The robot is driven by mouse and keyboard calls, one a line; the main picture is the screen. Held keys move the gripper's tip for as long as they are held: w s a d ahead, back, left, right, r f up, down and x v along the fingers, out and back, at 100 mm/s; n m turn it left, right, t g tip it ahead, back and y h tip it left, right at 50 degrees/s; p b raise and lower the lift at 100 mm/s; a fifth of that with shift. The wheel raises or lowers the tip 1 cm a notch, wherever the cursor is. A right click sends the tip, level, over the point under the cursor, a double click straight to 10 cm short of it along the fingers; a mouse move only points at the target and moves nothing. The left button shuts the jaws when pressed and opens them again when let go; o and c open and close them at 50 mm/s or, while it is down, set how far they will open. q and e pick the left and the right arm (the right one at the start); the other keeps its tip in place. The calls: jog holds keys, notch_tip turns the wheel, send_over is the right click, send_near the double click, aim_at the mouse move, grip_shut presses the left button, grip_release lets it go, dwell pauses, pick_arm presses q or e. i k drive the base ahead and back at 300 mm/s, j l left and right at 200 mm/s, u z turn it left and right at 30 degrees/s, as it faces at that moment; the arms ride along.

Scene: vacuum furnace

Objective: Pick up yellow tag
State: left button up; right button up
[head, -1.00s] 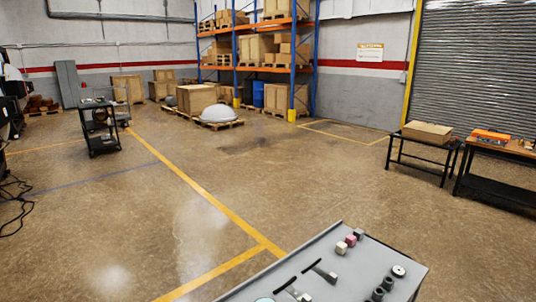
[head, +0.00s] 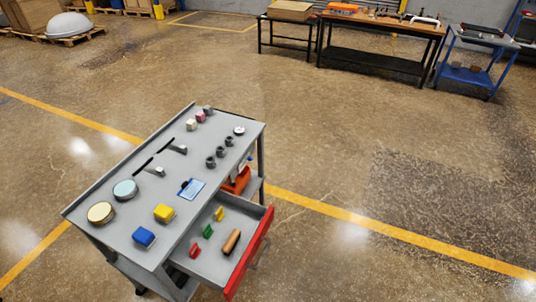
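A small yellow piece (head: 219,214), which looks like the yellow tag, stands in the open drawer (head: 213,268) of a grey cart (head: 140,222). A green piece (head: 207,231) and a red piece (head: 194,251) of similar form stand in a row with it. A brown cylinder (head: 231,241) lies to their right in the drawer. A separate yellow block (head: 164,213) sits on the cart top, left of the drawer. Neither of my grippers is in the head view.
The cart top also holds a blue block (head: 144,237), two round tins (head: 101,213), a blue card (head: 191,188) and dark knobs. The drawer's red front (head: 248,257) juts out to the right. A workbench (head: 380,27) stands far behind; the floor around the cart is open.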

aim_at(219, 214)
jog(key=u, duration=4.25)
jog(key=z, duration=3.95)
jog(key=j+z, duration=0.15)
jog(key=j, duration=0.2)
jog(key=i+j+z, duration=0.15)
jog(key=i+j, duration=0.15)
jog(key=i, duration=0.1)
